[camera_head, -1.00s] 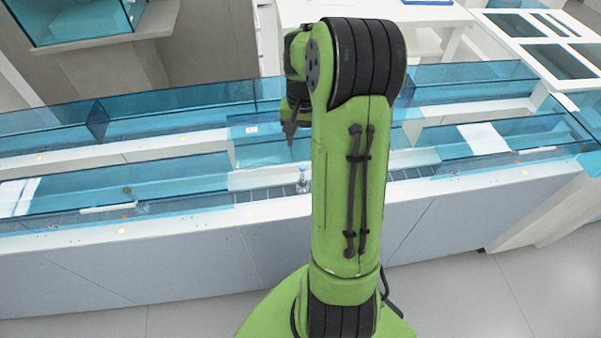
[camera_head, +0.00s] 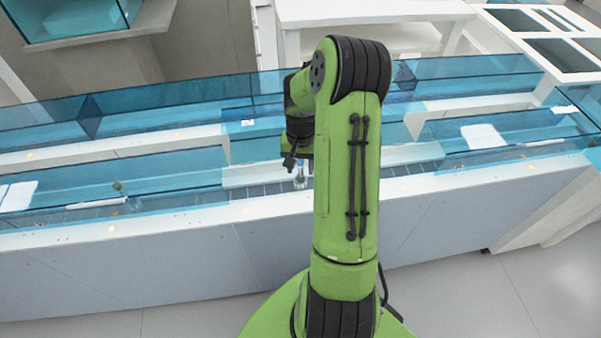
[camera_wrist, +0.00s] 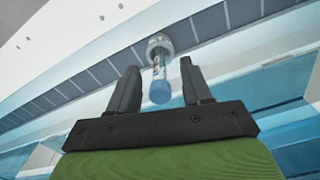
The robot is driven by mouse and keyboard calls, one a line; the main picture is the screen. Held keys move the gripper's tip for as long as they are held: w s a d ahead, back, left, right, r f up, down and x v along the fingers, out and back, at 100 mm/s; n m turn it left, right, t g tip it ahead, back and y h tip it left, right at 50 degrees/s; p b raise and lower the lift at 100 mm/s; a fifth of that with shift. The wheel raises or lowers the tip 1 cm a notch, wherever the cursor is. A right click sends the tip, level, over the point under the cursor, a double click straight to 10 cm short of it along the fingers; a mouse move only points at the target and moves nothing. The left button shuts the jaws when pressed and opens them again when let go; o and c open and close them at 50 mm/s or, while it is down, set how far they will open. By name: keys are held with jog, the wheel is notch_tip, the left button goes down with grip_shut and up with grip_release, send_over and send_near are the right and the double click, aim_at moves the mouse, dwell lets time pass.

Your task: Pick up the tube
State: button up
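The tube (camera_wrist: 159,76) has a blue cap and stands in a round metallic holder (camera_wrist: 160,44) on the dark segmented track (camera_wrist: 97,76). In the head view the tube (camera_head: 300,177) is small, at the track just left of my arm. My gripper (camera_wrist: 160,78) is open, with one dark finger on each side of the tube in the wrist view. The capped end lies between the fingers, and a gap shows on both sides. In the head view my gripper (camera_head: 290,163) is beside and slightly above the tube, its finger opening hard to see.
Blue transparent guards (camera_head: 150,178) run along both sides of the track. A white ledge (camera_head: 265,208) borders the front. White papers lie at the left (camera_head: 17,195) and right (camera_head: 482,136). A white table (camera_head: 375,10) stands behind.

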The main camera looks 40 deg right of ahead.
jog(key=c, duration=0.7)
notch_tip(320, 180, up, 10)
jog(key=p, duration=0.3)
jog(key=shift+f+b, duration=3.55)
jog(key=shift+f, duration=1.2)
